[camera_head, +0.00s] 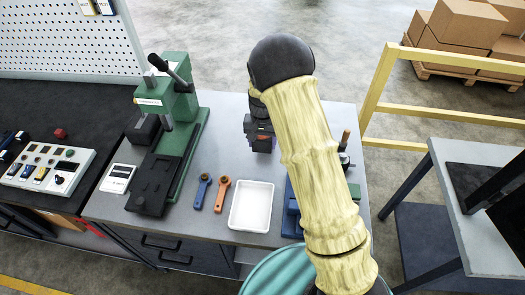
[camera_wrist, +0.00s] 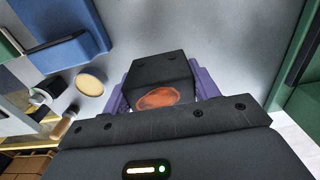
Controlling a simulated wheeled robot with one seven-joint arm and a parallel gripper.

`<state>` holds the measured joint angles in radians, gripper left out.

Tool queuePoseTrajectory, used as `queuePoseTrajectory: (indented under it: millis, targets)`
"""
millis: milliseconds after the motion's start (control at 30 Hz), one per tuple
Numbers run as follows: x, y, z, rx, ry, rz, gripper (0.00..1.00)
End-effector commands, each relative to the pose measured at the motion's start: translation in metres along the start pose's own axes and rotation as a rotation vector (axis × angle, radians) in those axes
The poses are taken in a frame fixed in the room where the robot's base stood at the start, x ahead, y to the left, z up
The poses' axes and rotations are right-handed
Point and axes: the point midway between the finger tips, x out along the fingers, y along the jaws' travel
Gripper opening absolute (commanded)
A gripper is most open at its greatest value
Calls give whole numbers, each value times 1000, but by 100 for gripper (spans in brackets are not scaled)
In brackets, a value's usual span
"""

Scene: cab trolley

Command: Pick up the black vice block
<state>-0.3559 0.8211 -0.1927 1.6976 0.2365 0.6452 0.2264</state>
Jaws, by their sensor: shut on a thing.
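The black vice block (camera_wrist: 162,68) is between the purple fingers of my gripper (camera_wrist: 160,86) in the wrist view, with an orange-red patch on its near face. My gripper is shut on it. In the head view my gripper (camera_head: 259,131) is over the back of the grey bench, right of the green press, and the block (camera_head: 263,146) shows as a small dark shape at its end. My arm partly covers this area. I cannot tell how far the block is above the bench top.
A green press (camera_head: 180,110) stands to the left. A blue wrench (camera_head: 202,191), an orange wrench (camera_head: 222,194) and a white tray (camera_head: 252,206) lie in front. A blue object (camera_head: 291,215) is partly hidden by my arm. A yellow rail (camera_head: 440,114) stands at right.

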Motion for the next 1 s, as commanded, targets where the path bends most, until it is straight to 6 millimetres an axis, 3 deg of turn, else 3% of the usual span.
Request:
queuePoseTrajectory:
  millis: [667,1000]
  targets:
    - [-7,0,0,0,1,0,24]
    - [-27,0,0,-1,1,0,24]
